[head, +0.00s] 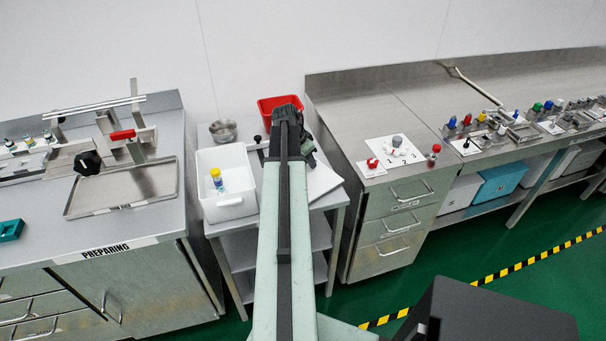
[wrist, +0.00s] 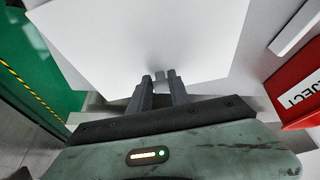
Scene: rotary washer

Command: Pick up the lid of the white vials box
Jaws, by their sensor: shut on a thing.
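The white vials box (head: 229,204) stands open on the small metal table, with a yellow-capped vial (head: 217,179) inside. Its flat white lid (head: 322,181) is to the right of the box, partly hidden behind my arm. In the wrist view the lid (wrist: 140,35) spreads out in front of my gripper (wrist: 160,85). My gripper is shut on the lid's small grey-white handle, which shows between the fingertips. I cannot tell whether the lid touches the table under it.
A red bin (head: 266,104) stands behind, and its "REJECT" label shows in the wrist view (wrist: 302,90). A metal bowl (head: 223,131) sits behind the box.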

